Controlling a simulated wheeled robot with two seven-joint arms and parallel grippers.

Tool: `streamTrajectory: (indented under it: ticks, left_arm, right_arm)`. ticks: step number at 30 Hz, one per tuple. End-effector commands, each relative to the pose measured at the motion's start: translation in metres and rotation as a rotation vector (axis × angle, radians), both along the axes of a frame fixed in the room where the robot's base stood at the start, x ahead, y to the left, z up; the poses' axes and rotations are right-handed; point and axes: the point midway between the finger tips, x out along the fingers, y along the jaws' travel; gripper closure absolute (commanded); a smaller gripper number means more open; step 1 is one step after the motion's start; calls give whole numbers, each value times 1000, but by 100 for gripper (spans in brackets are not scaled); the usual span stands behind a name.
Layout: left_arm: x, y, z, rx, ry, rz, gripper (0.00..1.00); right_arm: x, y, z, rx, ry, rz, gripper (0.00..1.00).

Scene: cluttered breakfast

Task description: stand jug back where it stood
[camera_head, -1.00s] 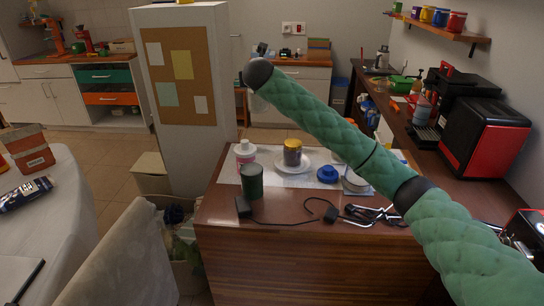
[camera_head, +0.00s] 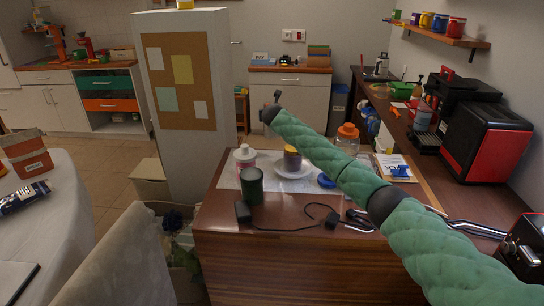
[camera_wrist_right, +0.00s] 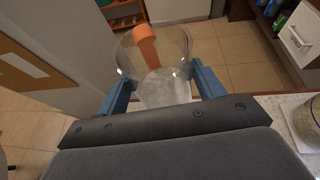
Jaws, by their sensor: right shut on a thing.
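The clear jug (camera_wrist_right: 176,45), with an orange part seen on or through it, is between the blue fingers of my right gripper (camera_wrist_right: 162,82) in the right wrist view. The gripper is shut on it. Tiled floor shows beyond the jug. In the head view my right arm reaches in from the right across the wooden table (camera_head: 290,270); its gripper and the held jug are hidden or too unclear to tell there. My left gripper is in neither current view.
On the table stand a dark green can (camera_head: 252,187), a pink-and-white bottle (camera_head: 244,158), a dark-and-yellow cup (camera_head: 292,158) on a white plate, and a black cable. A clear orange-lidded jar (camera_head: 347,137) shows behind my arm.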

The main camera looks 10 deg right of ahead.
Motion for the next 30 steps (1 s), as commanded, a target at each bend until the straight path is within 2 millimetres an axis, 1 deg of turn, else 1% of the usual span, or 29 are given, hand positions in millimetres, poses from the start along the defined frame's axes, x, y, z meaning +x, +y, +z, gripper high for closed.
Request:
streamTrajectory:
  ticks: [2,5,8,12,15,20,25,27,30]
  left_arm:
    - [-2,1,-1,5,14,-3,37]
    - [-3,2,1,8,19,-2,37]
    - [-4,4,3,13,23,-1,37]
    - [-4,7,7,20,30,2,37]
    - [-5,9,8,25,34,2,37]
    - [-6,10,9,27,38,3,37]
    - [-7,13,12,34,44,4,37]
    - [-7,13,13,35,45,4,37]
    - [-7,14,14,36,45,5,37]
  right_arm:
    - [0,0,-1,4,1,8,76]
    - [0,0,-9,9,2,13,76]
    - [0,0,-22,10,2,12,76]
    - [0,1,-46,9,2,13,76]
    - [0,1,-57,11,1,13,76]
    - [0,0,-70,10,1,12,76]
    - [0,1,-91,9,1,13,76]
    - [0,1,-97,10,2,12,76]
    - [0,1,-99,10,0,13,76]
